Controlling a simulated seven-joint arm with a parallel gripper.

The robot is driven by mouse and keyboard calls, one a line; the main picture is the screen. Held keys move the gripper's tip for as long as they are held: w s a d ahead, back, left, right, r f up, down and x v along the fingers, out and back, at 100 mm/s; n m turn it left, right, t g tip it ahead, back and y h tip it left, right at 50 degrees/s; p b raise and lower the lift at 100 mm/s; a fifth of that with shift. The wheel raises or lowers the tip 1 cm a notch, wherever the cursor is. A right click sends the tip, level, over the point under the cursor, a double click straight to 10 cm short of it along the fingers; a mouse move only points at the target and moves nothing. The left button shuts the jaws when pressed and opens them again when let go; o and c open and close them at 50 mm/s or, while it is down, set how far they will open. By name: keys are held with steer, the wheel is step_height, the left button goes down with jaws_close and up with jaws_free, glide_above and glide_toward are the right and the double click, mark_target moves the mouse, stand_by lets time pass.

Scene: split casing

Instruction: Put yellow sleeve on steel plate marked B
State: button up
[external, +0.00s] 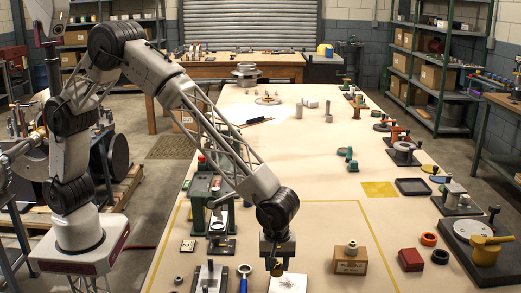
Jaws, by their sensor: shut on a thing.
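My gripper (277,263) points down at the bottom centre of the external view, above a pale steel plate (288,284). It is shut on a small yellow-brown piece (277,270), which looks like the yellow sleeve; the fingers hide most of it. I cannot tell whether the piece touches the plate. Another pale steel plate (209,279) with an upright post lies to the left. No letter B can be read on either plate, and both are partly cut off by the lower edge.
A blue-handled tool (244,279) lies between the plates. A wooden block (350,261) with a knob stands right of my gripper, with a red box (411,260) beyond. A green press (211,205) stands to the left. The mid-table is mostly clear.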

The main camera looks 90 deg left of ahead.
mark_target(288, 287)
steer(key=shift+w+d+f, duration=0.1)
steer(key=shift+w+d, duration=0.25)
steer(key=shift+w, duration=0.5)
steer(key=shift+w+d+f, duration=0.1)
steer(key=shift+w+d, duration=0.25)
steer(key=shift+w, duration=0.5)
steer(key=shift+f, duration=1.7)
steer(key=o, duration=1)
steer(key=shift+f, duration=0.15)
steer(key=shift+o, duration=0.2)
step_height(288, 287, up, 12)
steer(key=shift+r, duration=0.2)
